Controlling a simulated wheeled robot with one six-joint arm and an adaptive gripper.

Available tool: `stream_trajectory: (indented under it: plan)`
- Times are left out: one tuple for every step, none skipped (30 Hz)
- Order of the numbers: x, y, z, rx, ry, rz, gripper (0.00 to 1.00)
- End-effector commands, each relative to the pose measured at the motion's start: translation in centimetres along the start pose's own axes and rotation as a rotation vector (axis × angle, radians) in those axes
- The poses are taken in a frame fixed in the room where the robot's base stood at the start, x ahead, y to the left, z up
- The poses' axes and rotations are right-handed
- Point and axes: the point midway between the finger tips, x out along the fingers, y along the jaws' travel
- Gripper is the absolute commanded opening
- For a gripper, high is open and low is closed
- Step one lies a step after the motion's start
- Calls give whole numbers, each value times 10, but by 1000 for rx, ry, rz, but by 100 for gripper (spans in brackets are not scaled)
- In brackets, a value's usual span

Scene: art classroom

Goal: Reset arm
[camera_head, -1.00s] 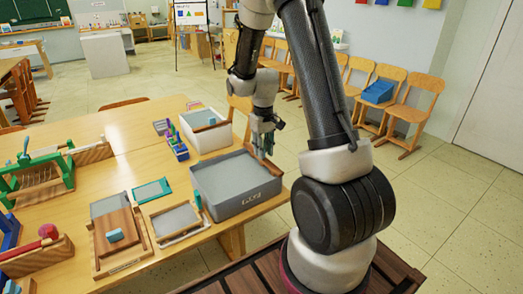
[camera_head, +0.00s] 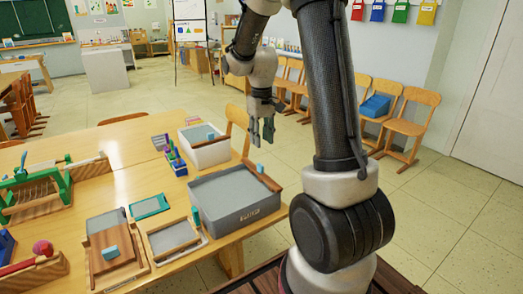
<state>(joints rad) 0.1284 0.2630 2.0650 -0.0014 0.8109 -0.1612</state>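My arm rises at the right of the view, bends over at the top, and hangs down to my gripper (camera_head: 262,136). The gripper points downward in the air, above and behind the grey bin (camera_head: 235,218) at the right end of the table. I see nothing held in it. Its fingers appear parted, with a gap between the tips. It looks clear of the bin and table.
The wooden table (camera_head: 128,150) fills the left, with a white bin (camera_head: 207,152), wooden trays (camera_head: 172,238), a green frame (camera_head: 150,206) and other items. Wooden chairs (camera_head: 408,124) line the wall; one holds a blue bin (camera_head: 375,106). The floor (camera_head: 450,210) at right is clear.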

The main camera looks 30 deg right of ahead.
Motion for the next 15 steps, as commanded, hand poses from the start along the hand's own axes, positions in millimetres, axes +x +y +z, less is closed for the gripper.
stream_trajectory:
  plan:
    - [-5,0,0,0,1,0,34]
    - [-6,0,0,0,0,0,34]
    - [-8,0,0,0,0,0,34]
    - [-9,0,0,0,0,0,34]
    - [-10,0,0,0,0,0,34]
    - [-10,0,0,0,0,0,34]
    - [-10,0,0,0,0,0,34]
    - [-10,0,0,0,-1,0,34]
    - [-10,0,0,0,-1,0,34]
    - [-10,0,0,0,-1,0,34]
    - [-10,0,0,0,-1,0,34]
    - [-10,0,0,0,-1,0,34]
    - [-10,0,0,0,-1,0,34]
    - [-10,0,0,0,-1,0,34]
    - [-10,0,0,0,-1,0,34]
